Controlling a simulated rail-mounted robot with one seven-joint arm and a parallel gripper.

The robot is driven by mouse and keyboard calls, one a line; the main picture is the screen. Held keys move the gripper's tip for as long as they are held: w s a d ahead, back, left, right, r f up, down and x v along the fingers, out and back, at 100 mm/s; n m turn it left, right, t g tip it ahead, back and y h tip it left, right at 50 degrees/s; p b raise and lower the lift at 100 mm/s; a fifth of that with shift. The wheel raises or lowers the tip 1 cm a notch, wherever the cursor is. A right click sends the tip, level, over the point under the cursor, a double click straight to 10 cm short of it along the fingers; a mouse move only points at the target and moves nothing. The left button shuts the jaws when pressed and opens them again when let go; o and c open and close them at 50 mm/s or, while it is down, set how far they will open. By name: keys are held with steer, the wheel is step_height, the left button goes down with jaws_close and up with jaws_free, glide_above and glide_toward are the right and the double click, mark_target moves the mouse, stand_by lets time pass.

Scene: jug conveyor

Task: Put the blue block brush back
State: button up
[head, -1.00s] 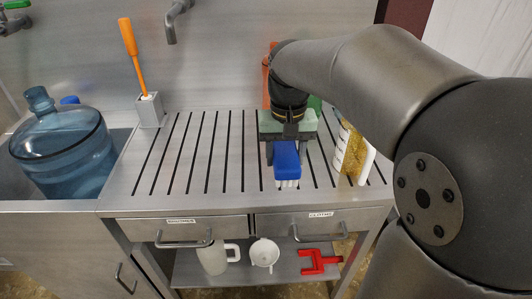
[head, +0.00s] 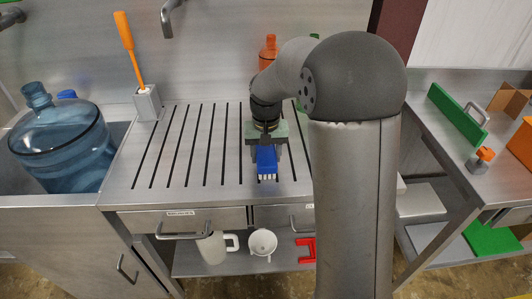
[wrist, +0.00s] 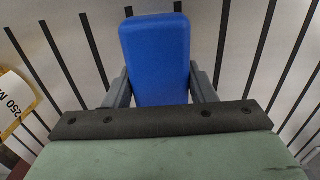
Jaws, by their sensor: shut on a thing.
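The blue block brush (head: 267,158) has a blue body and white bristles, which show at its near lower end in the head view. My gripper (head: 266,146) is shut on it over the slotted drainboard (head: 200,165). In the wrist view the blue body (wrist: 157,50) sits between the two grey fingers of my gripper (wrist: 160,88), and its bristles are hidden. I cannot tell whether the brush touches the drainboard or hangs just above it.
A large blue jug (head: 62,150) stands in the sink at left. An orange-handled tool (head: 128,45) stands in a grey holder (head: 147,103). An orange bottle (head: 268,50) is at the back. My arm hides the drainboard's right part. A side table (head: 440,130) is at right.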

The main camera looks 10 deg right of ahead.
mark_target(266, 152)
steer(key=shift+f, duration=0.2)
steer(key=o, duration=1)
steer(key=shift+r, duration=0.1)
step_height(266, 152, up, 12)
steer(key=s+f, duration=0.3)
steer(key=s, duration=0.5)
steer(key=s+f+n, duration=0.1)
steer(key=s+f, duration=0.2)
steer(key=s, duration=0.6)
steer(key=s+a+f+n, duration=0.1)
steer(key=s+f, duration=0.2)
steer(key=s, duration=0.6)
steer(key=shift+s, duration=0.25)
